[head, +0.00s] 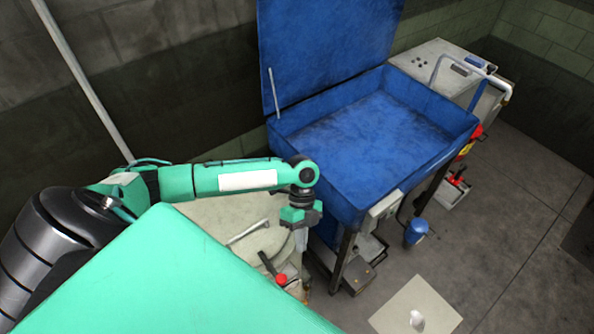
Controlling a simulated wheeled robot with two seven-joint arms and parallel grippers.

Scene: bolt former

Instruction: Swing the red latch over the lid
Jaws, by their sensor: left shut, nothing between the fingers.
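My left gripper (301,239) is shut and empty. It points down beside the front corner of the blue basin, over the right side of a pale machine. A pale, rounded cover (215,213), which looks like the lid, shows below my left arm. A small red knob (281,280) with a dark lever beside it shows at the right of this machine, below and a little left of the gripper. It may be the red latch; its exact position against the lid is unclear. My own green body hides the near part of the machine. My right gripper is out of view.
A blue wash basin (470,127) with its cover raised stands right of the gripper, very close to it. A grey metal bar (247,233) lies on the pale machine.

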